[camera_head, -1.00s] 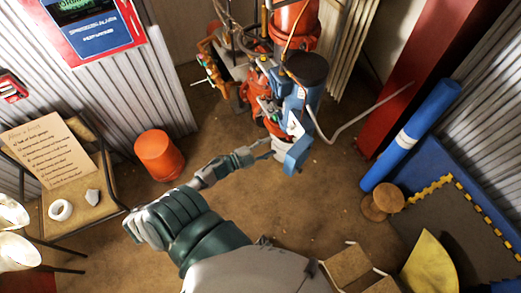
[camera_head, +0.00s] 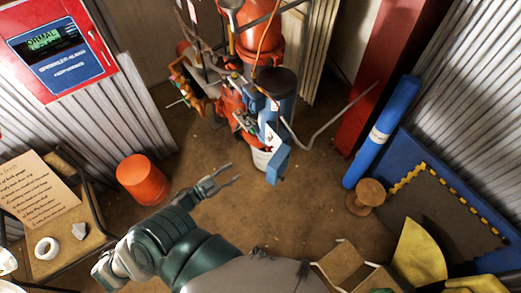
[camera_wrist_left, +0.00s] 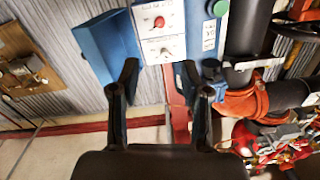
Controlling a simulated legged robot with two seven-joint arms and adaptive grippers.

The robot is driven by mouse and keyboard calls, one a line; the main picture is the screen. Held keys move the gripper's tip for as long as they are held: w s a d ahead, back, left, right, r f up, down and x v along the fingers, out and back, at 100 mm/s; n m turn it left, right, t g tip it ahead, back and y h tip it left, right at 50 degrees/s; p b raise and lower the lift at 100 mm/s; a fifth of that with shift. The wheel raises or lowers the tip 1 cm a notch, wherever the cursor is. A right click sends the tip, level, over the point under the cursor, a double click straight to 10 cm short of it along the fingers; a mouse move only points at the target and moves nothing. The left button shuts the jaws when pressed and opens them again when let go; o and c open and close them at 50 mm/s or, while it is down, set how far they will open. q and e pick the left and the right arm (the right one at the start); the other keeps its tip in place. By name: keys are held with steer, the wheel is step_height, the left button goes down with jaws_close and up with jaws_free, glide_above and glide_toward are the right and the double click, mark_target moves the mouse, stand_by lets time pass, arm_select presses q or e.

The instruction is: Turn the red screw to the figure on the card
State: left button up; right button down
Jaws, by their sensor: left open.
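In the left wrist view a blue box carries a white panel with a red round screw or knob (camera_wrist_left: 159,21) near its top. A smaller red mark sits on the white plate (camera_wrist_left: 165,50) below it; I cannot read any figure. My left gripper (camera_wrist_left: 158,80) is open and empty, its fingers below and apart from the screw. In the head view the left gripper (camera_head: 234,173) is left of the blue box (camera_head: 277,165), with a gap between. A handwritten paper card (camera_head: 36,190) lies on the chair at left; its text is too small to read. My right gripper is not seen.
Red pipework (camera_head: 235,105) and a dark-topped blue cylinder (camera_head: 277,88) stand behind the box. An orange bucket (camera_head: 143,181) is at left. A blue roll (camera_head: 382,132), wooden spool (camera_head: 366,196) and open carton (camera_head: 350,265) are at right. Brown floor between is clear.

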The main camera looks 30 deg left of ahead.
mark_target(269, 148)
arm_select(q)
steer(key=x, duration=1.7)
steer(key=shift+w+p, duration=0.15)
steer(key=shift+p, duration=0.15)
steer(key=shift+f, duration=0.1)
jaws_close()
